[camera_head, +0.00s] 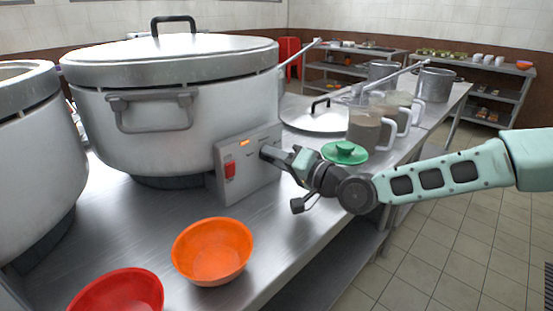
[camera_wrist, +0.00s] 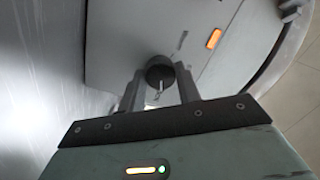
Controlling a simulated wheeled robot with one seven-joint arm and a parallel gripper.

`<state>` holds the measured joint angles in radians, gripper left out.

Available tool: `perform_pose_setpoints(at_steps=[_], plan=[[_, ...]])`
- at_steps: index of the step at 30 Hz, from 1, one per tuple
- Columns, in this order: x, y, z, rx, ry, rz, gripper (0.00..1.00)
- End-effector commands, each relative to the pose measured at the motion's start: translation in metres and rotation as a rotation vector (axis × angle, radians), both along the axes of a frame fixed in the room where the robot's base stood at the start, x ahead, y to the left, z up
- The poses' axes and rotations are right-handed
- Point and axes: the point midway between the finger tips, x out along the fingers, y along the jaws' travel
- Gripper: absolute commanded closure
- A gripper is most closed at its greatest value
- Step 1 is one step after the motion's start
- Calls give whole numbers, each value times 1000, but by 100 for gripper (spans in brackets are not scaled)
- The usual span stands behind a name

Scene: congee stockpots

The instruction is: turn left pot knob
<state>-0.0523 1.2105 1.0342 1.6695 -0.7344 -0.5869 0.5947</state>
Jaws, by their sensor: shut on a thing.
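A large silver stockpot (camera_head: 205,115) with a lid stands on the steel counter. On its front is a grey control box (camera_head: 255,178) with a red switch (camera_head: 230,170) and a lit orange lamp (camera_head: 244,143); the lamp also shows in the wrist view (camera_wrist: 214,39). My gripper (camera_head: 272,155) reaches the right part of the box. In the wrist view, the fingers of my gripper (camera_wrist: 160,85) are shut on a dark round knob (camera_wrist: 159,70), one on each side.
A second pot (camera_head: 30,140) stands at the left edge. An orange bowl (camera_head: 212,252) and a red bowl (camera_head: 118,290) sit near the counter's front. The floor at right is clear.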

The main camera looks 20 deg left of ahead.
Motion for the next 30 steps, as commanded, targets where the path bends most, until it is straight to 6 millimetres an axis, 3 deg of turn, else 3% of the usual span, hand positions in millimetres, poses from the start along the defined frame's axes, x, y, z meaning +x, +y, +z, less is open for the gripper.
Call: perform_pose_setpoints(at_steps=[8, 30], plan=[[0, 0, -1, -56, -137, 1, 90], [0, 0, -2, -319, -772, 1, 90]])
